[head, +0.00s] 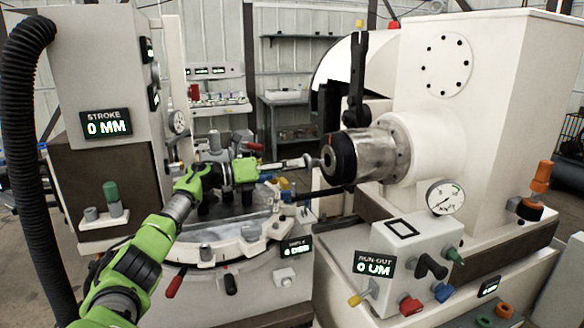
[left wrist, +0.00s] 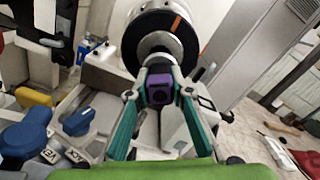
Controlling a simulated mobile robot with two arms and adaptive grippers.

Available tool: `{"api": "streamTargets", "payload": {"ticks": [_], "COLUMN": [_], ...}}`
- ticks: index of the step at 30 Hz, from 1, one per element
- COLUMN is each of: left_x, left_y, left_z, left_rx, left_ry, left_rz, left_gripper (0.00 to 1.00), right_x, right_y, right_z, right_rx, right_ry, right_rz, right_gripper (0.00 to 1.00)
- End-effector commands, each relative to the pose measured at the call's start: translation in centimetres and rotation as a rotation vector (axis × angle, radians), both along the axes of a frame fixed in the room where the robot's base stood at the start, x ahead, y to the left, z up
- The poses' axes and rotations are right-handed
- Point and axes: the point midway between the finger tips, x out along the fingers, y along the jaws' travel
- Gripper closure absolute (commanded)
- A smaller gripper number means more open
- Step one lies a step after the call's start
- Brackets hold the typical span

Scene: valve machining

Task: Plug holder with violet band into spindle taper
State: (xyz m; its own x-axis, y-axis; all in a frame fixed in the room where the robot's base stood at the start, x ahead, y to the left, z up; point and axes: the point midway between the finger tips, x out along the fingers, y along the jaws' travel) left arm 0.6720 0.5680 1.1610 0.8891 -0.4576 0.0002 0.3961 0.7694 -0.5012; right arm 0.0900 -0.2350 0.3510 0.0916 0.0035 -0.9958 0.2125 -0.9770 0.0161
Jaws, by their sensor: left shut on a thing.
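My left gripper (head: 304,162) reaches in from the left to just in front of the spindle nose (head: 340,158), a black ring with an orange mark on a bright metal housing. In the left wrist view the teal-sided fingers of my left gripper (left wrist: 161,92) are shut on the holder's violet band (left wrist: 159,87). The holder points towards the spindle nose (left wrist: 160,36), with its far end close to the dark bore. Whether its tip has entered the taper is hidden. In the head view the violet band cannot be made out. My right gripper is not in view.
A tall black lever (head: 357,75) stands above the spindle. A run-out box (head: 405,265) with a dial gauge (head: 443,197) and coloured knobs sits below it. A round fixture table (head: 225,245) lies under my left arm. A stroke column (head: 105,60) stands at left.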

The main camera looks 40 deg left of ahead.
Motion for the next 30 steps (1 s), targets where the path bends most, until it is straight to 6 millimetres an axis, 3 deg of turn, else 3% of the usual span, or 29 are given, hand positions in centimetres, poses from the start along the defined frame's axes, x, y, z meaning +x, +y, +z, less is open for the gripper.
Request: {"api": "streamTargets", "payload": {"ticks": [30], "left_x": [0.00], "left_y": [0.02], "left_z": [0.13], "left_rx": [-0.001], "left_ry": [-0.003], "left_rz": [0.001], "left_gripper": [1.00], "right_x": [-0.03], "right_y": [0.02], "right_z": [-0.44], "right_rx": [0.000], "right_ry": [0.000], "right_rz": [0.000], "right_gripper": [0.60]}}
